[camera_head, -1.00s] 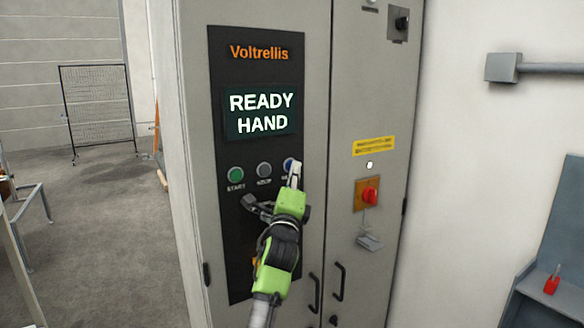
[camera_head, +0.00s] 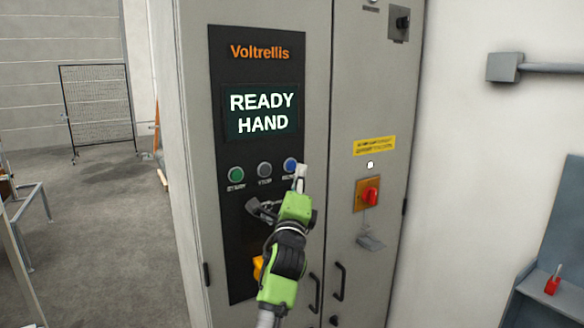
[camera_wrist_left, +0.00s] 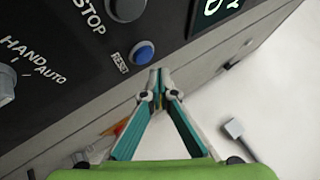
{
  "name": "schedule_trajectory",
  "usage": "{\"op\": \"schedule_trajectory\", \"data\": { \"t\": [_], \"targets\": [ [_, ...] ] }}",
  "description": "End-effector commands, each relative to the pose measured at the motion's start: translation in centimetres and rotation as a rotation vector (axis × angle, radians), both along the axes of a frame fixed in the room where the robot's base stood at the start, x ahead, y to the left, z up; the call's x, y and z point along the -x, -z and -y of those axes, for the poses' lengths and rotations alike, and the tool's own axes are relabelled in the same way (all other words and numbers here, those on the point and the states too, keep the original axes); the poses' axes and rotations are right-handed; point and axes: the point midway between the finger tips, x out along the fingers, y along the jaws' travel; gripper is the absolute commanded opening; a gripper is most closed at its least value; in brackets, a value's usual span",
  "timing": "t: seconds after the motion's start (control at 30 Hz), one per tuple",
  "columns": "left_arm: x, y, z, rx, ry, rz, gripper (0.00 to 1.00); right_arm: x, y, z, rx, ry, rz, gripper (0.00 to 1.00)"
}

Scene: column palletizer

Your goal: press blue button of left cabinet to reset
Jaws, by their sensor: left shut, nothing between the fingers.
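The left cabinet (camera_head: 190,130) is grey with a black panel (camera_head: 226,75); its screen (camera_head: 262,112) reads "READY HAND". The blue button (camera_head: 290,165) is at the right of a row of three, and it also shows in the left wrist view (camera_wrist_left: 142,53) above the label "RESET". My left gripper (camera_head: 300,170), green and black, is shut and empty, with its fingertips just right of the blue button. In the left wrist view the fingertips (camera_wrist_left: 155,80) are below and right of the button, apart from it in the picture. My right gripper is not in view.
A green button (camera_head: 236,174) and a grey button (camera_head: 264,169) sit left of the blue one. A red rotary switch (camera_head: 370,195) is on the right door. A yellow part (camera_head: 257,267) is low on the panel. Open floor (camera_head: 90,220) lies to the left.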

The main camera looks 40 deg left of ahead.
Motion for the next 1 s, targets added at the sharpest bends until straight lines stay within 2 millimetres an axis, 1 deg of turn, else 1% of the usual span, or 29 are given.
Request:
{"op": "schedule_trajectory", "data": {
  "t": [0.03,0.2,0.4,1.0],
  "targets": [
    [0.2,0.1,0.6,0.001,0.002,0.0,0.0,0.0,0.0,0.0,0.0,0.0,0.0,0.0],
    [0.9,0.0,2.2,0.001,0.002,0.0,0.0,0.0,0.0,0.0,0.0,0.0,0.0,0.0],
    [1.5,0.0,3.5,0.002,0.001,0.0,0.0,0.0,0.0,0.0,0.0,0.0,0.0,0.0],
    [1.5,0.0,3.7,0.001,0.0,-0.001,0.0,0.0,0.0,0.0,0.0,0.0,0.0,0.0]
  ]
}}
